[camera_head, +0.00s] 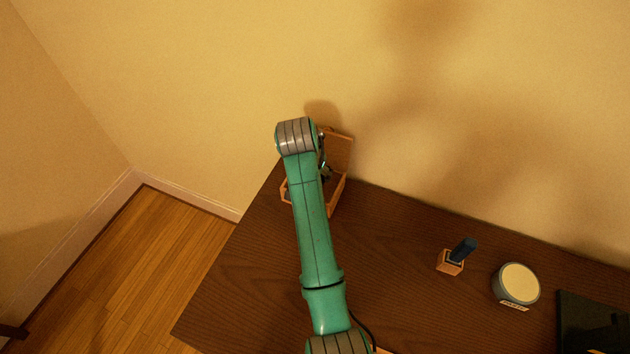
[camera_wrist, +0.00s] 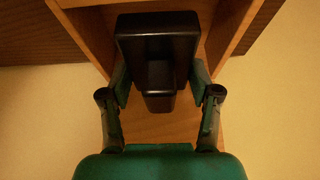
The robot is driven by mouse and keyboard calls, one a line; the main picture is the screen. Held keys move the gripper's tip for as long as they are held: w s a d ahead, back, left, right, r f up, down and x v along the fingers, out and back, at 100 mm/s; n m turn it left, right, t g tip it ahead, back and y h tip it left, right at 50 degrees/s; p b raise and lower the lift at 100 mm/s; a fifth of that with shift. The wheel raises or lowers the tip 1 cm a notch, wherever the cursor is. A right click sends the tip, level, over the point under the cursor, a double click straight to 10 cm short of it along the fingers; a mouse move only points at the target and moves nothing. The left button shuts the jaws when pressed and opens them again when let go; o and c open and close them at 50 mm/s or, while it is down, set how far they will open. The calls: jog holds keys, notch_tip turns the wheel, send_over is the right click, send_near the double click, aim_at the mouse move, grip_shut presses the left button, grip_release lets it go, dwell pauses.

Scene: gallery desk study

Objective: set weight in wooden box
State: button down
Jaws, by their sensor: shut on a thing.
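The wooden box (camera_head: 338,186) stands at the far left corner of the desk with its lid (camera_head: 338,150) raised against the wall. My arm hides much of it in the head view. In the wrist view, the black weight (camera_wrist: 158,45) is between the green fingers of my gripper (camera_wrist: 158,90), which is shut on it. The weight lies over the open inside of the wooden box (camera_wrist: 234,30), between its side walls. I cannot tell whether it touches the box floor. In the head view my gripper (camera_head: 325,172) is mostly hidden behind my arm, at the box.
The dark wooden desk (camera_head: 400,240) has free room in its middle. A small wooden holder with a dark blue item (camera_head: 457,256), a round cream-topped device (camera_head: 516,284) and a dark flat object (camera_head: 592,322) stand at the right. The wall is close behind the box.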

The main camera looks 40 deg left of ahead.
jog(key=shift+f, duration=2.2)
jog(key=shift+f, duration=0.1)
jog(key=shift+c, duration=1.2)
grip_release()
jog(key=shift+f, duration=0.1)
jog(key=v, duration=1.1)
jog(key=shift+s, duration=0.1)
jog(key=shift+s+d+r, duration=0.1)
jog(key=shift+s+r, duration=0.1)
jog(key=shift+r, duration=0.4)
jog(key=shift+s, duration=0.1)
